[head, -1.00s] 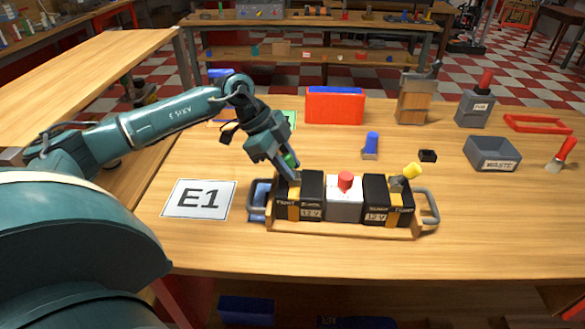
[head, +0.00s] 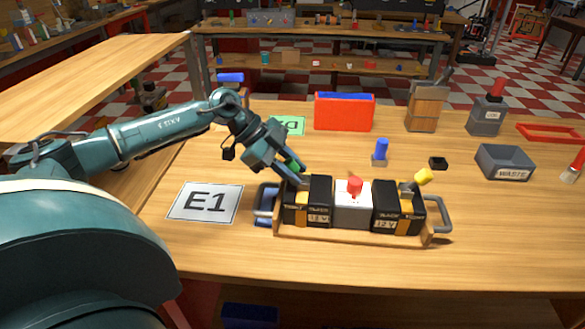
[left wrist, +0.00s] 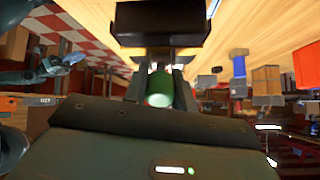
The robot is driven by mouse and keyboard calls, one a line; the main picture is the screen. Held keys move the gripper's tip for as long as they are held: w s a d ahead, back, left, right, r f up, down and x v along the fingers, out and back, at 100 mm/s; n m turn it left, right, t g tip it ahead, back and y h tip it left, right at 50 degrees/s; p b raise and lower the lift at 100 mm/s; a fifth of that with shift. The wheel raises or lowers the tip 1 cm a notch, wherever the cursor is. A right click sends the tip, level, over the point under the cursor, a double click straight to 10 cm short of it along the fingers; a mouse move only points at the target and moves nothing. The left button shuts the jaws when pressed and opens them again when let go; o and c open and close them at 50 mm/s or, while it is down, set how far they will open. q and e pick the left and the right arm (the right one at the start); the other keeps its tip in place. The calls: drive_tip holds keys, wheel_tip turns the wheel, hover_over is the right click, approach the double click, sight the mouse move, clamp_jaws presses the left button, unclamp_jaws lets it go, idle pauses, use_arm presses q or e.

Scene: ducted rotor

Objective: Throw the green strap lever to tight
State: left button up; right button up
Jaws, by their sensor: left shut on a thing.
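The green strap lever (head: 293,165) stands above the left black battery (head: 315,202) in the wooden carrier (head: 350,236). My left gripper (head: 296,172) reaches down to it from the upper left and is shut on its green grip. In the left wrist view the green lever's rounded end (left wrist: 159,88) sits between the two fingers. The fingers hide part of the lever, and its foot is hard to make out. My right gripper is not identifiable in these views.
A yellow lever (head: 423,177) stands at the right black battery (head: 398,208). A white block with a red knob (head: 355,187) lies between the batteries. Grey handles flank the carrier. The E1 card (head: 205,203) lies left; the grey waste bin (head: 505,161) stands right.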

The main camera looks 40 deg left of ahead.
use_arm(q)
drive_tip(key=o, duration=1)
drive_tip(key=v, duration=1.3)
drive_tip(key=shift+a, duration=0.15)
